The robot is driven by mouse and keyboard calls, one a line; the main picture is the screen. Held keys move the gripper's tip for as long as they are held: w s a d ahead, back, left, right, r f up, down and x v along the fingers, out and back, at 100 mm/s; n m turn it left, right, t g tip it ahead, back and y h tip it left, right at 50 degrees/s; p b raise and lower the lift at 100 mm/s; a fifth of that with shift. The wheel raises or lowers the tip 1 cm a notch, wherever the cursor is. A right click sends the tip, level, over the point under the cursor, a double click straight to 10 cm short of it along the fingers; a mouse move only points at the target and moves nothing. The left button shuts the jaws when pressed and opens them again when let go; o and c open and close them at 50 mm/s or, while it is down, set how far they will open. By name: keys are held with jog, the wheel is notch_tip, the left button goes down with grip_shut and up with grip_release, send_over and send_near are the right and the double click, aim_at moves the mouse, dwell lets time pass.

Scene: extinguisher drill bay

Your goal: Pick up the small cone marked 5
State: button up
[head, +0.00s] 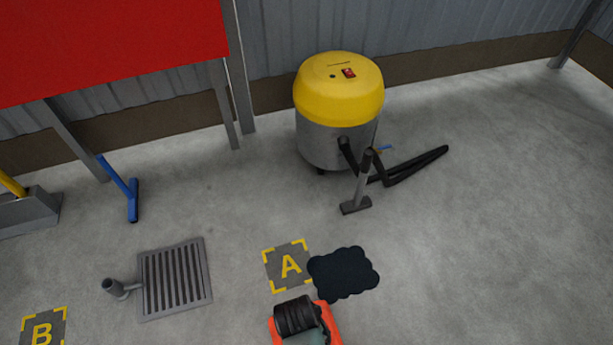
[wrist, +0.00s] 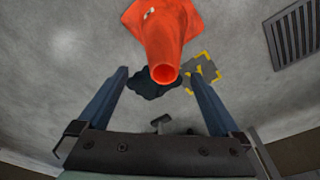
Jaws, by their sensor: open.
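An orange cone (wrist: 168,35) shows in the wrist view, its open narrow top toward the camera, at the level of my fingertips. A small white mark shows near its base, but I cannot read a number. In the head view the cone's orange base (head: 333,325) shows at the bottom edge, mostly hidden behind dark parts of my arm. My gripper (wrist: 157,74) is open, with one blue-grey finger on each side of the cone's top. No contact with the cone shows.
A dark spill patch (head: 343,273) lies beside floor marking A (head: 289,266). A floor grate (head: 175,279) with a grey pipe fitting (head: 116,288) is to the left. A yellow-topped vacuum (head: 338,110) with its hose stands behind. Floor on the right is clear.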

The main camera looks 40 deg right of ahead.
notch_tip(320, 180, down, 6)
jog(key=w+d+b, duration=0.1)
jog(key=b, duration=0.3)
jog(key=shift+w, duration=0.15)
jog(key=shift+r, duration=0.15)
grip_shut()
